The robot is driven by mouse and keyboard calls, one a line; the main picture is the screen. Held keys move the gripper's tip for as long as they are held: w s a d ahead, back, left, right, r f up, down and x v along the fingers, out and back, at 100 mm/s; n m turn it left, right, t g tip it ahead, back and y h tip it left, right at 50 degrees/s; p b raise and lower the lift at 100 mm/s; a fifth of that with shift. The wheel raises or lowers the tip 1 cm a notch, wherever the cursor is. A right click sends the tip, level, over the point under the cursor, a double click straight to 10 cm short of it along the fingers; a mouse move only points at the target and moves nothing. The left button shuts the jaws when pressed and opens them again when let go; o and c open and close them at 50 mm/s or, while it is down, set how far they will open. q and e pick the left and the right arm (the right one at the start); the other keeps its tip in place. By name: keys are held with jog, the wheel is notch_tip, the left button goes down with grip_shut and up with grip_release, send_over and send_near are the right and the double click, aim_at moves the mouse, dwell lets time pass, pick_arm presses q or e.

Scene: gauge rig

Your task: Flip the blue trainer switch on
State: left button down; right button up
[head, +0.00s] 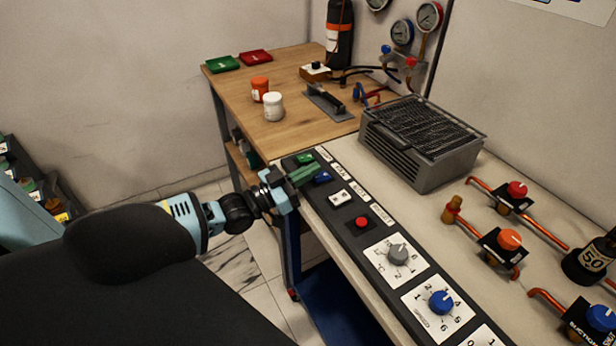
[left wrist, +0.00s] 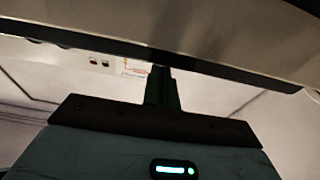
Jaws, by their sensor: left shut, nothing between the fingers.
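The blue switch (head: 322,178) sits near the far end of the dark control panel (head: 336,214), between a green switch (head: 305,158) and a white one (head: 341,197). I cannot tell its rocker position. My left gripper (head: 312,168) reaches in from the left, shut and empty, with its greenish fingers over the panel between the green and blue switches. The fingertips look very close to the blue switch; I cannot tell whether they touch it. In the left wrist view the shut fingers (left wrist: 162,88) point at a dark edge, and no switch shows. My right gripper is not in view.
A red button (head: 361,222), a grey knob (head: 397,254) and a blue knob (head: 441,301) follow along the panel. A grey ribbed unit (head: 421,143) stands behind it. Copper pipes with valves lie at right. A wooden table (head: 290,66) with jars adjoins the far end.

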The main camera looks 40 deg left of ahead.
pick_arm(q)
jog(key=shift+s+a+f, duration=0.1)
jog(key=shift+f, duration=0.65)
